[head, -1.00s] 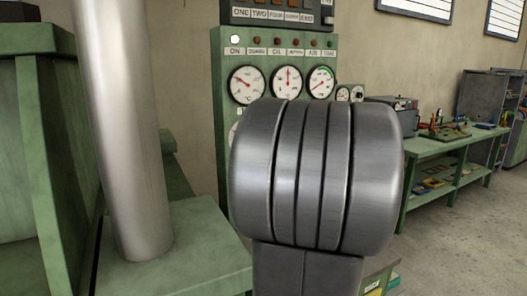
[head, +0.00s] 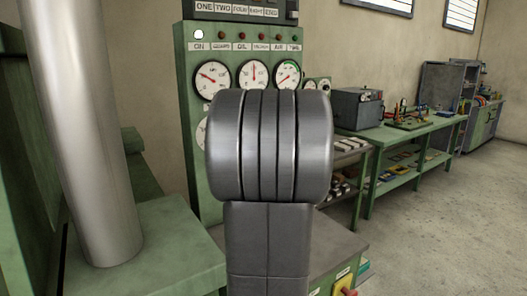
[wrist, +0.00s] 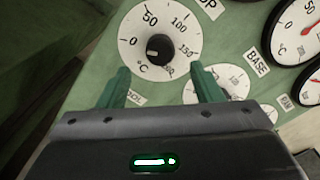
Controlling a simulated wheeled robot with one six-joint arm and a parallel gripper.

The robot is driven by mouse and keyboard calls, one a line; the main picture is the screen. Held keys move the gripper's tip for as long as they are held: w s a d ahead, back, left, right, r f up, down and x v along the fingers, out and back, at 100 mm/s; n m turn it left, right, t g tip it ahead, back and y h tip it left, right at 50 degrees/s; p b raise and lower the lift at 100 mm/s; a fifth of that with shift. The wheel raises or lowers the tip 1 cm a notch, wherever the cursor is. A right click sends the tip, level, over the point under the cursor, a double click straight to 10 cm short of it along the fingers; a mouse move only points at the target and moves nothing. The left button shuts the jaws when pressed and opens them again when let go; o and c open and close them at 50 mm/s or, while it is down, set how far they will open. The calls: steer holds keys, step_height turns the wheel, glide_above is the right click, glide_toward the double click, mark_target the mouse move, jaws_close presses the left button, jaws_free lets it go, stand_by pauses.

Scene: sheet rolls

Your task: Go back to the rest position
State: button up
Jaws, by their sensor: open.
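My gripper (wrist: 162,82) shows in the wrist view with its two green fingers apart and nothing between them. It faces a white temperature dial (wrist: 160,38) with a black knob on a green panel. The fingertips appear just below the dial; whether they touch the panel I cannot tell. In the head view a large grey link of my arm fills the middle and hides the lower part of the green gauge panel (head: 187,110). My gripper is hidden there.
A metal cylinder (head: 85,140) stands on a green block (head: 170,240) at the left. A green workbench (head: 425,137) with tools and a grey box (head: 357,107) runs along the right wall. The floor (head: 440,230) at the right is clear.

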steer(key=p+x, duration=0.2)
steer(key=x, duration=0.5)
steer(key=shift+s+f+b, duration=0.1)
steer(key=shift+f+b, duration=0.05)
steer(key=shift+b, duration=0.25)
